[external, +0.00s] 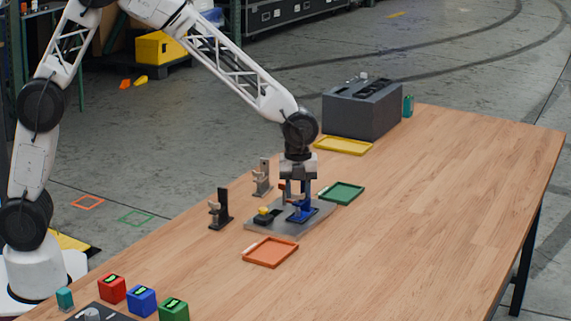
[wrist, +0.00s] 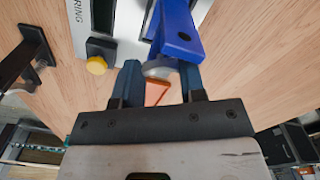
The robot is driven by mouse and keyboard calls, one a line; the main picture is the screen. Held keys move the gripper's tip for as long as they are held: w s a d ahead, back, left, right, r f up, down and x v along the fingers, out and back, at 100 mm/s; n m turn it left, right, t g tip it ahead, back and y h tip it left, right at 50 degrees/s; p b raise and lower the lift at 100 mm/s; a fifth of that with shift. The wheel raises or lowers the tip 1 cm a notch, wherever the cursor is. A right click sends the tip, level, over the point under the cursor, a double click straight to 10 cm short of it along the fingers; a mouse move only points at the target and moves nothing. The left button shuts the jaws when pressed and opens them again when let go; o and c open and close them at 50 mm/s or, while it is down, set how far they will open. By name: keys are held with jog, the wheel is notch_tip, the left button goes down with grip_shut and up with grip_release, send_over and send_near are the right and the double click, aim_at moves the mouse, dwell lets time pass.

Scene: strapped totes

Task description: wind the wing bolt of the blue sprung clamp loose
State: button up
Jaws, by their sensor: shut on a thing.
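The blue sprung clamp (external: 303,213) stands on a grey base plate (external: 262,228) on the wooden table. Its blue arm (wrist: 178,28) shows at the top of the wrist view. My gripper (external: 297,188) points down over the clamp. In the wrist view its two fingers (wrist: 160,72) are on either side of a grey rounded piece, which seems to be the wing bolt (wrist: 157,66), and are shut on it. The bolt's thread and lower end are hidden by the clamp and fingers.
A yellow knob (wrist: 96,65) on a black block is beside the clamp. The table's right side is clear.

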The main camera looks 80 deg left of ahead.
jog(key=shift+n, duration=0.4)
jog(key=n, duration=2.1)
jog(key=shift+n, duration=0.3)
jog(key=n, duration=0.3)
jog(key=shift+n, duration=0.3)
jog(key=n, duration=0.4)
